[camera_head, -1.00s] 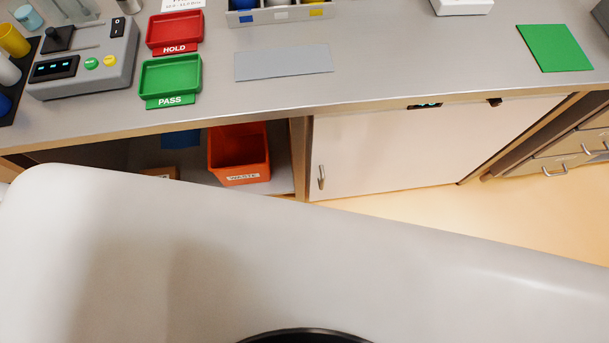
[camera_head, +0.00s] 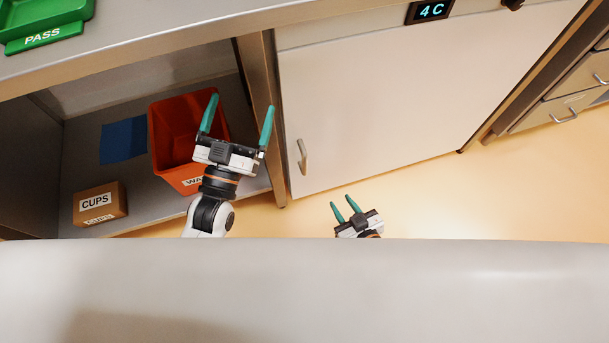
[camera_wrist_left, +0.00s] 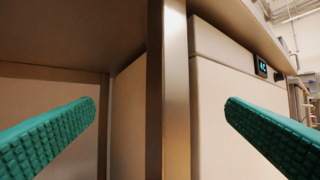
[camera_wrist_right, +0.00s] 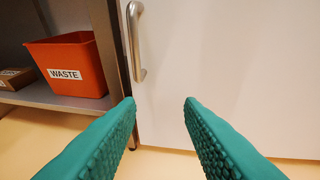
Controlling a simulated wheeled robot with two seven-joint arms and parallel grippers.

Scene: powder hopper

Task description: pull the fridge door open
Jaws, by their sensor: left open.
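The fridge door (camera_head: 400,95) is a white panel under the counter, and it is shut. Its metal bar handle (camera_head: 302,157) is upright near the door's left edge. My left gripper (camera_head: 240,104) is open and empty, left of the handle, in front of the waste bin and the post; in the left wrist view the post stands between its fingers. My right gripper (camera_head: 342,202) is open and empty, below and right of the handle, apart from it. In the right wrist view the handle (camera_wrist_right: 137,42) shows above the left finger.
A 4 C display (camera_head: 430,11) sits above the door. Drawers (camera_head: 570,100) stand at right. The floor before the door is clear.

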